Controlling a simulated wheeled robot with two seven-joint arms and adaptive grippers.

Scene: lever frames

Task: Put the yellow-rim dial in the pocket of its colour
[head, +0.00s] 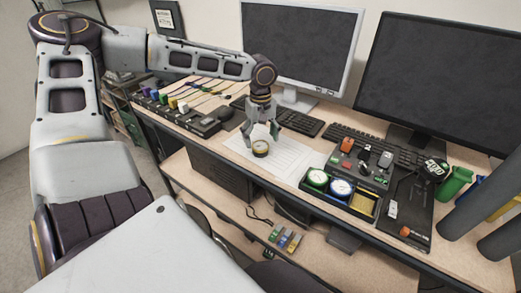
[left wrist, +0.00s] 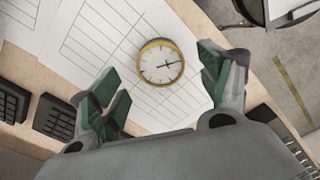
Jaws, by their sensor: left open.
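The yellow-rim dial (head: 261,148) lies face up on white printed sheets on the desk. It also shows in the left wrist view (left wrist: 161,61), with a white face and dark hands. My left gripper (head: 262,136) is open just above and behind the dial. In the left wrist view its green-padded fingers (left wrist: 160,88) are spread wide, with the dial between and slightly beyond them. A black tray (head: 352,207) holds a green-rim dial (head: 317,178), a blue-rim dial (head: 341,188) and an empty yellow pocket (head: 363,204). My right gripper is not seen.
A black panel (head: 412,213) with switches and levers stands right of and behind the tray. Keyboards and two monitors (head: 300,50) are at the back. White sheets (head: 285,160) lie clear between the dial and tray. A green cup (head: 456,180) stands at the right.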

